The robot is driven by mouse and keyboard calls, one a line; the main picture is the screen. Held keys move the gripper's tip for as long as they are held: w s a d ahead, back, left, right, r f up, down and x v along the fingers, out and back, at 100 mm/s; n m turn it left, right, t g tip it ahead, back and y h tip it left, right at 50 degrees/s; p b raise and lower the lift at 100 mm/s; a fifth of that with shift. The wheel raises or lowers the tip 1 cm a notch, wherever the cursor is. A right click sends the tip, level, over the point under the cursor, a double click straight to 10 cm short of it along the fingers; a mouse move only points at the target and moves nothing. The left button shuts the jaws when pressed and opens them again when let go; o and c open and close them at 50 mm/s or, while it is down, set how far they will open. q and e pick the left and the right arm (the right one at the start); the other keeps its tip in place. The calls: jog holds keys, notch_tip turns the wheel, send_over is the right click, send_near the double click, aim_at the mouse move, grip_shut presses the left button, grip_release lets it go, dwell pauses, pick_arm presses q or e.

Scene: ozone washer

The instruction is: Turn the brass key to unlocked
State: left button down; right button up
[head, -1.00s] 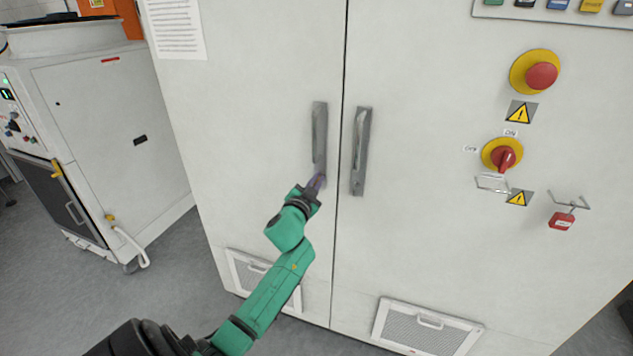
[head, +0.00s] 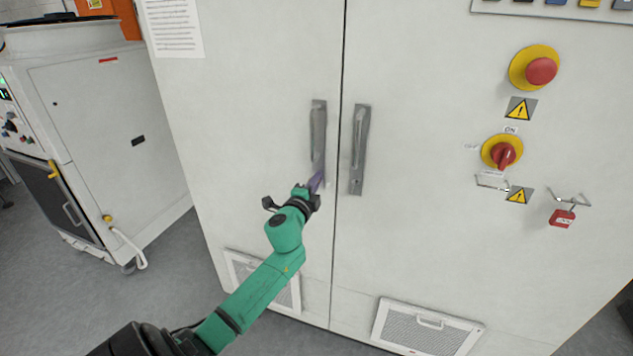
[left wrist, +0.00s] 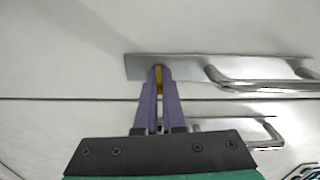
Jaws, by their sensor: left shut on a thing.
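The brass key (left wrist: 158,79) shows in the left wrist view as a small golden strip between my left gripper's purple fingertips, at the end of a door handle's metal plate (left wrist: 180,67). My left gripper (left wrist: 158,72) is shut on it. In the head view my left gripper (head: 318,178) is at the lower end of the left door's handle (head: 318,130), and the key is hidden there by the fingers. Most of the key is covered, so its exact angle and any lock marking cannot be read.
The right door's handle (head: 360,145) stands close to the right of the gripper. Further right are a red rotary switch (head: 503,155), a red emergency button (head: 540,71) and a hanging red padlock (head: 562,218). A white machine (head: 110,150) stands at the left.

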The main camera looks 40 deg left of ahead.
pick_arm(q)
jog(key=shift+f+m, duration=0.1)
jog(key=shift+m, duration=0.6)
jog(key=c, duration=1)
grip_release()
jog(key=b+v, duration=0.2)
jog(key=v, duration=1.2)
jog(key=shift+s+d, duration=0.1)
jog(key=shift+s, duration=0.15)
